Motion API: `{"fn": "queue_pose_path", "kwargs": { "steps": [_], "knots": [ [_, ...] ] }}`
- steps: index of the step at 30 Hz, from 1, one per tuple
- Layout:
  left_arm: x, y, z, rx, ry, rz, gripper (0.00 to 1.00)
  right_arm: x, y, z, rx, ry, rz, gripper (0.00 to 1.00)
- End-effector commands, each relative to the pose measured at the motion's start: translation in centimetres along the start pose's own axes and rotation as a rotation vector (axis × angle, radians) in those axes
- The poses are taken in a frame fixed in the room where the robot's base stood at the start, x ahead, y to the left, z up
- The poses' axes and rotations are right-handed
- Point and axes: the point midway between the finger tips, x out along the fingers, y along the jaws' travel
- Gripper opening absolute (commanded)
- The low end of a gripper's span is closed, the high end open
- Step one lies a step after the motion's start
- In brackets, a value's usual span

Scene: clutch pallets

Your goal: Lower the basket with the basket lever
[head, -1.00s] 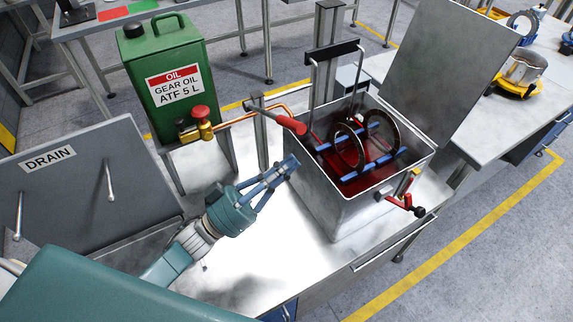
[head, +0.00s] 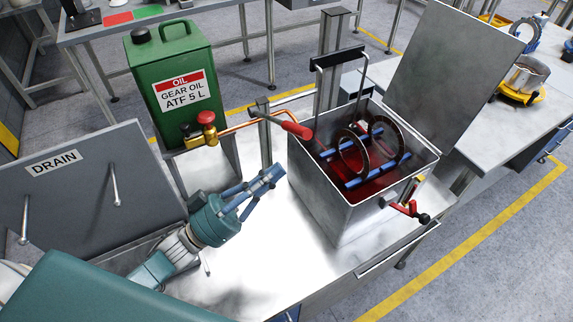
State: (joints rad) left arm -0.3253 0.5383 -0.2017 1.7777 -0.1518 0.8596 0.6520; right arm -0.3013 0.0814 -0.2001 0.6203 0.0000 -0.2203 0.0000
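The basket lever has a red handle (head: 297,130) and sits on a post at the left side of the open metal tank (head: 345,205). The basket shows as blue bars (head: 377,169) bearing dark rings (head: 352,152), hung from a frame with a black top bar (head: 338,57). It hangs inside the tank, at or just above the red liquid (head: 372,187); its exact depth is hard to tell. My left gripper (head: 272,177) is below and left of the handle, apart from it. Its fingertips are together with nothing visible between them. My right gripper is out of view.
A green oil can (head: 172,62) with a brass valve (head: 207,128) and copper pipe stands behind left. A raised lid (head: 450,75) is behind the tank. A red-handled drain valve (head: 410,211) sticks out at the tank's right. The metal bench (head: 300,250) is clear in front.

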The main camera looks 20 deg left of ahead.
Motion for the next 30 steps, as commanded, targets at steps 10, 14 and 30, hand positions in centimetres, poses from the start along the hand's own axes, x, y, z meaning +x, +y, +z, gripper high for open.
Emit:
{"fn": "queue_pose_path", "kwargs": {
  "steps": [10, 14, 30],
  "knots": [
    [-4.0, 0.7, -0.7, -0.008, 0.004, -0.007, 0.0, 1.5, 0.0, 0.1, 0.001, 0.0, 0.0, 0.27],
    [-2.6, -0.7, -4.5, -0.088, 0.022, -0.068, 0.0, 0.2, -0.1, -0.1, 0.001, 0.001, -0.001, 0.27],
    [2.9, -3.0, -10.5, -0.426, 0.005, -0.22, 0.0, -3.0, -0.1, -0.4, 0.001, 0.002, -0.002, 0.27]
  ]
}}
